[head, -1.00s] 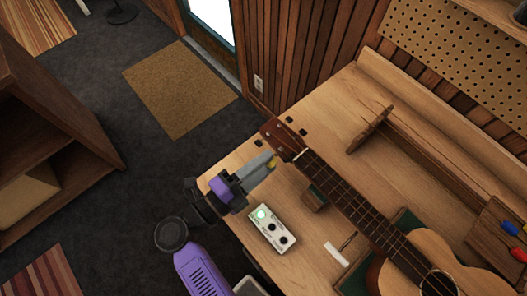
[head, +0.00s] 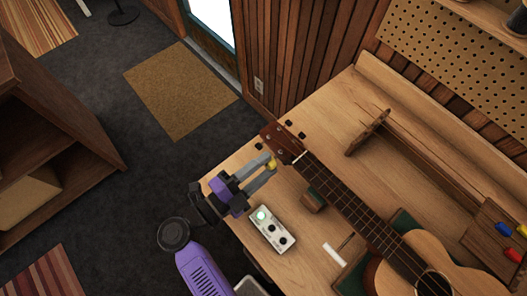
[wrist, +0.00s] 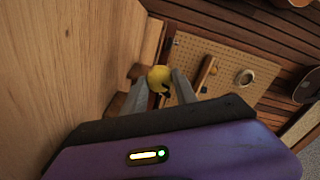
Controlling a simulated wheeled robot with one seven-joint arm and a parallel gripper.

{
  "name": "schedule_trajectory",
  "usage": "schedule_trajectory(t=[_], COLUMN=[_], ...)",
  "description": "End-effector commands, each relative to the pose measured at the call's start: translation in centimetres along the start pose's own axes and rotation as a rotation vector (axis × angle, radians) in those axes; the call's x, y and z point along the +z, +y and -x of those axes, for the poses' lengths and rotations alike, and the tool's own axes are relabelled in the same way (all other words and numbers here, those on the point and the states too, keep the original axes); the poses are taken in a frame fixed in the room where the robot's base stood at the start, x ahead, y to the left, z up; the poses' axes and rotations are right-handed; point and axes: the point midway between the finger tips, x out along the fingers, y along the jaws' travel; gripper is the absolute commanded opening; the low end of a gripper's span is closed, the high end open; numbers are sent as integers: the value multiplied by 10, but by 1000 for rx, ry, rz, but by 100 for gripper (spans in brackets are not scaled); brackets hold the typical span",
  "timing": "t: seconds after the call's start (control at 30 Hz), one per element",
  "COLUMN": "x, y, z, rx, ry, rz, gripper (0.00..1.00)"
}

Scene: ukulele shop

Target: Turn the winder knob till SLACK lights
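The yellow winder knob (head: 271,165) sits by the ukulele's headstock (head: 281,143), over the left end of the bench. My gripper (head: 271,164) reaches it from the lower left. In the wrist view my gripper (wrist: 160,78) has one grey finger on each side of the round yellow knob (wrist: 159,76), which fills the space between the tips. The fingers appear shut on it. A small white box (head: 271,229) lies on the bench, with a pale green light lit at its upper-left end and dark round spots beside it. Its lettering is too small to read.
The ukulele (head: 420,262) lies across the bench (head: 335,90), its neck over a small block (head: 313,200). A wooden rack (head: 370,133) stands behind the neck. Screwdrivers with coloured handles are at the right. A pegboard (head: 465,55) hangs on the wall.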

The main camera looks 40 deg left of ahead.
Motion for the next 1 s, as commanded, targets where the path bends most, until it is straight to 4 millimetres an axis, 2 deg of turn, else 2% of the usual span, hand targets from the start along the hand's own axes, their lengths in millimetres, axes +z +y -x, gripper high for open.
schedule_trajectory(t=[0.43,0.8,1.0], x=[1,3,2], y=[1,3,1], z=[6,62,78], rx=[-1,-2,0], ry=[-3,-6,-4], rz=[-1,0,0], gripper=[43,43,43])
